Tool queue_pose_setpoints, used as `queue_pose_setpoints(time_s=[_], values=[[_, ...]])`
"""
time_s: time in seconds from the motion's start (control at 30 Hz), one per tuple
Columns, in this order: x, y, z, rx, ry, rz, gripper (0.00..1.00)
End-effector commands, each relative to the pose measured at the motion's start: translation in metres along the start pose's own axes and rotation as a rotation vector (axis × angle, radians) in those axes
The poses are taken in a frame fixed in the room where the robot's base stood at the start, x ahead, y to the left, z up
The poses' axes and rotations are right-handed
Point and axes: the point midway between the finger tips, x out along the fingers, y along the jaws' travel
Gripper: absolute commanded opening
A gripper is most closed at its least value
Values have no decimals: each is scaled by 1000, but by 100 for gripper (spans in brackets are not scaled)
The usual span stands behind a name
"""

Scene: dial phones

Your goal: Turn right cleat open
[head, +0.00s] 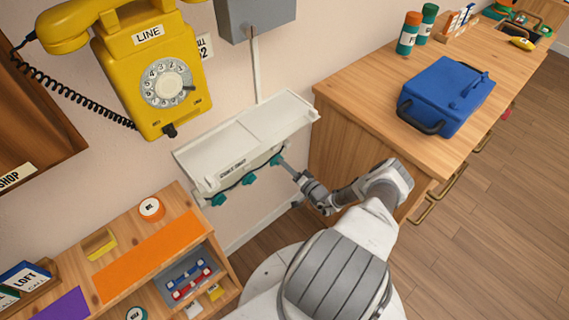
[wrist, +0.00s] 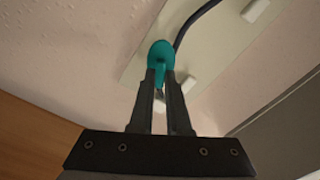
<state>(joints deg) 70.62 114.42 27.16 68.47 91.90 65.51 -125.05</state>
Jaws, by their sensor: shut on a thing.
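The right cleat (head: 276,159) is a small teal piece on the front edge of a white wall-mounted shelf. My gripper (head: 286,163) reaches it from the lower right. In the wrist view the cleat (wrist: 161,52) has a rounded teal head, and a narrow teal part hangs down between my two fingers (wrist: 161,85), which are shut on it. The middle cleat (head: 249,180) and left cleat (head: 217,199) sit along the same edge, clear of my gripper. My fingertips partly hide the lower part of the held cleat.
The white shelf (head: 245,135) hangs below a yellow dial phone (head: 152,70). A wooden counter (head: 350,85) with a blue case (head: 445,95) stands close on the right. A wooden desk (head: 125,235) is at lower left. A dark cord (wrist: 190,27) runs behind the cleat.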

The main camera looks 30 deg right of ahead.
Motion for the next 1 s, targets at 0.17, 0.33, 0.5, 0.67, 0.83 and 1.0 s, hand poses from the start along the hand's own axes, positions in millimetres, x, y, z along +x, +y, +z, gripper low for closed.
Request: queue_pose_setpoints(time_s=[0.17, 0.33, 0.5, 0.67, 0.83, 1.0], values=[[0, 0, 0, -15, -1, 0, 0], [0, 0, 0, -16, -1, 0, 0], [0, 0, 0, -16, -1, 0, 17], [0, 0, 0, -15, 0, 0, 45], [0, 0, 0, -15, 0, 0, 45], [-3, 0, 0, -15, 0, 1, 45]])
